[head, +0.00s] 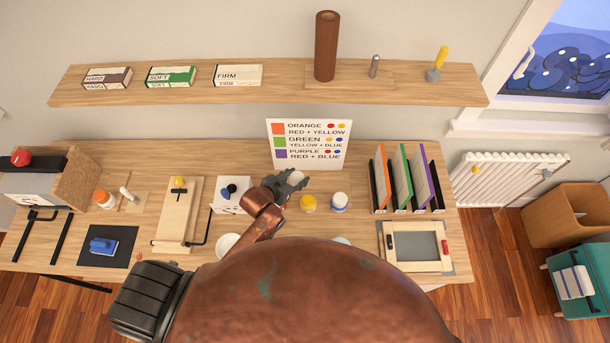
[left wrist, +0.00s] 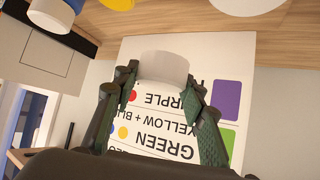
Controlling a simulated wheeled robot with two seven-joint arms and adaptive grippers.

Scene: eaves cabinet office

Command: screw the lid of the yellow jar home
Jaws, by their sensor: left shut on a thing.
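The yellow jar (head: 308,203) stands on the bench, right of my left gripper (head: 287,182). A bit of yellow at the top edge of the left wrist view (left wrist: 118,3) looks like this jar. My left gripper is shut on a white round lid (left wrist: 164,68), held between its two fingertips. The lid is above the bench, apart from the jar, in front of the colour chart. The jar's top looks yellow in the head view, with no white lid visible on it. My right gripper is not in view.
A blue-and-white jar (head: 340,202) stands close right of the yellow jar. Behind is the colour chart (head: 333,145); a white box (head: 232,195) stands to the left. Upright coloured panels (head: 402,178) and a framed screen (head: 417,245) are to the right. A shelf (head: 280,88) runs above.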

